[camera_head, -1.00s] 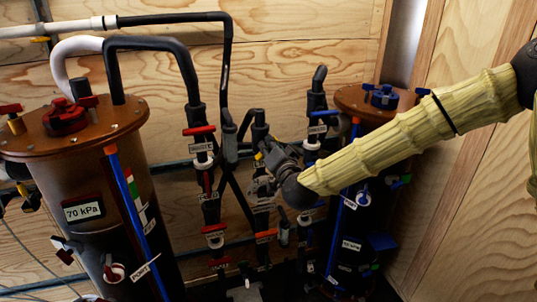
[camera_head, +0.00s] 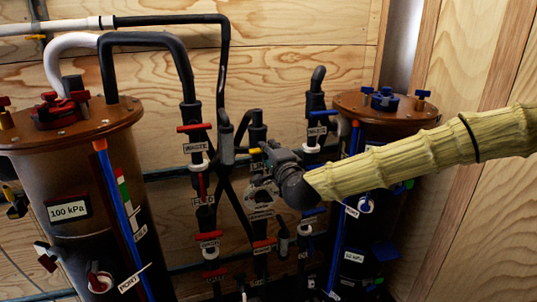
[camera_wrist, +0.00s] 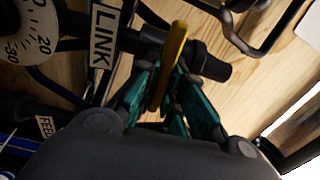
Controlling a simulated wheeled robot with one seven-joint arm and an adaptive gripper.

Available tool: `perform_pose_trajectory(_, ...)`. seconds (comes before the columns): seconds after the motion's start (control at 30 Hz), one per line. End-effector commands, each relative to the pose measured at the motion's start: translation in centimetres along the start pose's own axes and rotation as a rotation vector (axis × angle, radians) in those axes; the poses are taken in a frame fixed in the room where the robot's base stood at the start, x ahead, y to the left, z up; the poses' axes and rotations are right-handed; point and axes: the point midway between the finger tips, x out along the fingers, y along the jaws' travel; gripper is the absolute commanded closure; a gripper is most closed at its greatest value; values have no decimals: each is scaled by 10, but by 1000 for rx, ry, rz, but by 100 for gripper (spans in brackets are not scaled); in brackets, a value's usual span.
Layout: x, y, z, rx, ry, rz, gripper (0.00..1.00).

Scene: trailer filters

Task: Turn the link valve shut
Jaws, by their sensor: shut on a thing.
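The link valve has a yellow lever handle (camera_wrist: 172,60) on a dark pipe, next to a white LINK label (camera_wrist: 104,35) in the wrist view. My gripper (camera_wrist: 166,88) is shut on this handle, with its green fingers on both sides of it. The handle runs lengthwise up out of the jaws, across the pipe. In the head view my gripper (camera_head: 266,157) is at the middle pipe, and only a small yellow bit of the handle (camera_head: 255,151) shows beside it. The valve body is mostly hidden there.
A brown tank (camera_head: 75,170) reading 100 kPa stands left, and another tank (camera_head: 375,125) stands right. Red-handled valves (camera_head: 196,128) on dark pipes are close left of my gripper; blue-handled ones (camera_head: 322,113) are at right. A round dial (camera_wrist: 25,38) is near the LINK label.

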Motion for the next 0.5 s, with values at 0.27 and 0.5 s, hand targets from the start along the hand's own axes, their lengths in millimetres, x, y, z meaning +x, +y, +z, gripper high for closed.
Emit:
perform_pose_trajectory(0.27, 0, 2, -1, 46, 2, 2, 100)
perform_pose_trajectory(0.5, 0, 2, -1, 49, 2, 2, 100)
